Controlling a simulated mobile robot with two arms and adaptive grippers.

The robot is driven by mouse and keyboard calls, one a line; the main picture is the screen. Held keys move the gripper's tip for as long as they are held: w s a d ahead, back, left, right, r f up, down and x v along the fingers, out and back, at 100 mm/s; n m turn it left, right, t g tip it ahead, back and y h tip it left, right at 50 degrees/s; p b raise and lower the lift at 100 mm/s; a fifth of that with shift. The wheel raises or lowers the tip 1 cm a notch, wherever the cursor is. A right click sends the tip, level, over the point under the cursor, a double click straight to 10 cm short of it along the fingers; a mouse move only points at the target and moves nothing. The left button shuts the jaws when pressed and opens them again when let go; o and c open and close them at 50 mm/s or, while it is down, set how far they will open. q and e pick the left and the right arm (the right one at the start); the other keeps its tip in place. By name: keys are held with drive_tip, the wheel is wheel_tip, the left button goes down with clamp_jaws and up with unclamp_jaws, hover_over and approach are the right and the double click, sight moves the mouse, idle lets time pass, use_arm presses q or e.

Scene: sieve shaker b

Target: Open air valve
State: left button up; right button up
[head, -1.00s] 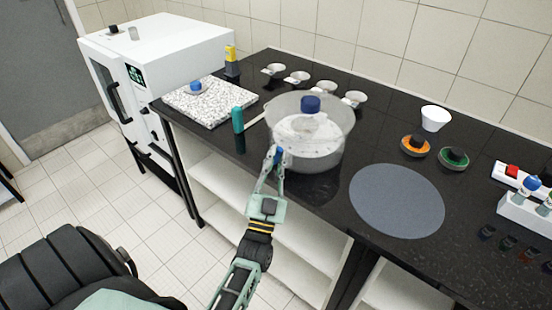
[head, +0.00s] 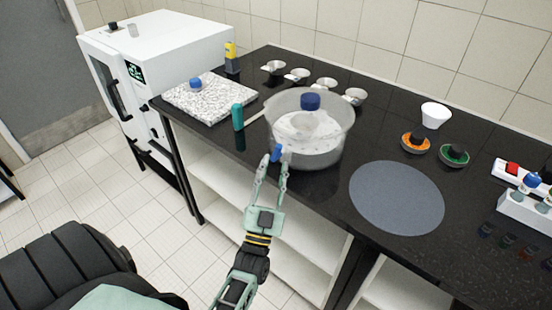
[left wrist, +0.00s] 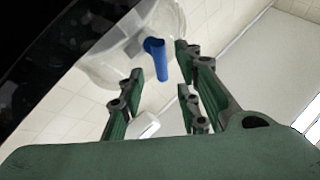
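The air valve is a small blue lever (head: 276,153) on the near side of a clear round vessel (head: 330,150) with a blue knob (head: 310,102) on its lid. The vessel stands on the black bench. The lever also shows in the left wrist view (left wrist: 157,60), tilted, beside the clear wall. My left gripper (head: 272,165) is at the bench's front edge, just below the lever. Its fingers are apart, and in the left wrist view the lever lies between and beyond the fingertips (left wrist: 158,72). I cannot tell whether they touch it. My right gripper is not in view.
A teal cylinder (head: 238,118) and a speckled slab (head: 209,101) stand left of the vessel. Several small metal pans (head: 298,75) sit behind it. A flat grey disc (head: 396,198) lies to the right, with orange (head: 415,142) and green (head: 454,155) round items beyond.

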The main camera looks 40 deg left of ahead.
use_arm(q)
drive_tip(key=v, duration=0.8)
drive_tip(key=shift+s, duration=0.25)
drive_tip(key=shift+d+f, duration=0.1)
drive_tip(key=shift+f, duration=0.05)
drive_tip(key=w+d+f+m+g+h, duration=0.1)
drive_tip(key=d+f+g+h, duration=0.2)
drive_tip(key=f, duration=0.7)
drive_tip(key=w+d+f+m+g+h, duration=0.1)
drive_tip(key=d+f+g+h, duration=0.25)
drive_tip(key=f, duration=0.65)
drive_tip(key=s+d+f+g+h, duration=0.15)
drive_tip(key=s+f, duration=0.25)
drive_tip(key=f, duration=0.5)
drive_tip(key=s+d+f+g+h, duration=0.1)
drive_tip(key=s+d+f+g, duration=0.15)
drive_tip(key=s+f, duration=0.4)
drive_tip(key=s+a+f+g, duration=0.1)
drive_tip(key=s+f+g, duration=0.2)
drive_tip(key=s+f, duration=0.2)
drive_tip(key=s+a+f+g, duration=0.2)
drive_tip(key=s+f+g, duration=0.2)
drive_tip(key=s, duration=0.8)
drive_tip(key=s+a+f+g, duration=0.1)
drive_tip(key=s+f+g, duration=0.3)
drive_tip(key=s+f, duration=0.4)
drive_tip(key=shift+s+a+f+m, duration=0.15)
drive_tip(key=shift+s+f+m, duration=0.2)
drive_tip(key=shift+s, duration=0.3)
